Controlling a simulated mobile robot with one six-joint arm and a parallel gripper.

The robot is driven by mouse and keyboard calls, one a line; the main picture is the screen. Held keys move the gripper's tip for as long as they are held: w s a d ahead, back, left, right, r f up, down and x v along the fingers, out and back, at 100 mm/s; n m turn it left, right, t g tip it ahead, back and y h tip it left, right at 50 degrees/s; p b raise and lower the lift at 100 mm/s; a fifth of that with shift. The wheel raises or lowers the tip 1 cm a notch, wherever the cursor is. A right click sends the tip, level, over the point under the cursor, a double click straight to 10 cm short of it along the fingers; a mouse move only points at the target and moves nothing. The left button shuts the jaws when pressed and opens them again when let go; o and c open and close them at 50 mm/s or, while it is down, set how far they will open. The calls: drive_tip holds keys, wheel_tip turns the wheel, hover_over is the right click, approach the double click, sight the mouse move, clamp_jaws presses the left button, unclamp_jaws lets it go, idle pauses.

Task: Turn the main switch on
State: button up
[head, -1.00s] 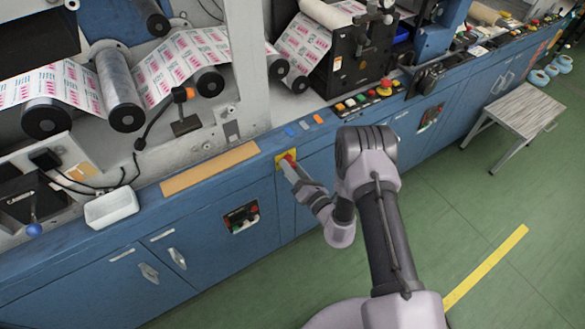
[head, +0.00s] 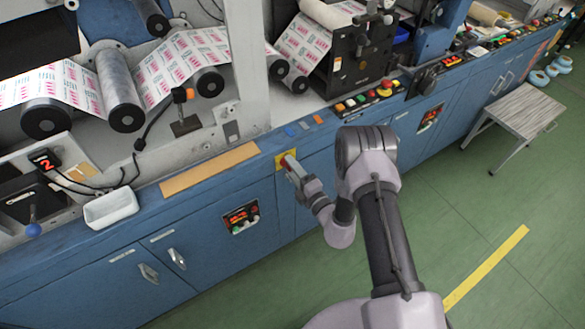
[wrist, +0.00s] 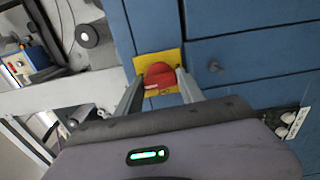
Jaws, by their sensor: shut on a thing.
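The main switch is a red rotary knob (wrist: 160,76) on a square yellow plate (wrist: 140,62), set in the blue cabinet front. In the head view the yellow plate (head: 281,158) shows near the cabinet's upper edge, with the knob mostly hidden by my gripper (head: 289,163). In the wrist view my gripper (wrist: 160,80) has one finger on each side of the red knob and is shut on it. A red-digit display (head: 45,160) at the left and the cabinet's control panel (head: 241,217) are lit.
The blue cabinet (head: 190,225) runs along the machine's front, with a white tray (head: 111,208) and a tan strip (head: 208,170) on its ledge. A wooden stool (head: 525,108) stands at the right. The green floor (head: 480,215) between is clear.

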drive_tip(key=shift+m, duration=0.3)
idle(0.4)
drive_tip(key=o, duration=1.4)
drive_tip(key=shift+c, duration=0.2)
drive_tip(key=p+v, duration=0.4)
drive_tip(key=v, duration=1.3)
drive_tip(key=shift+s, duration=0.2)
drive_tip(key=shift+d, duration=0.15)
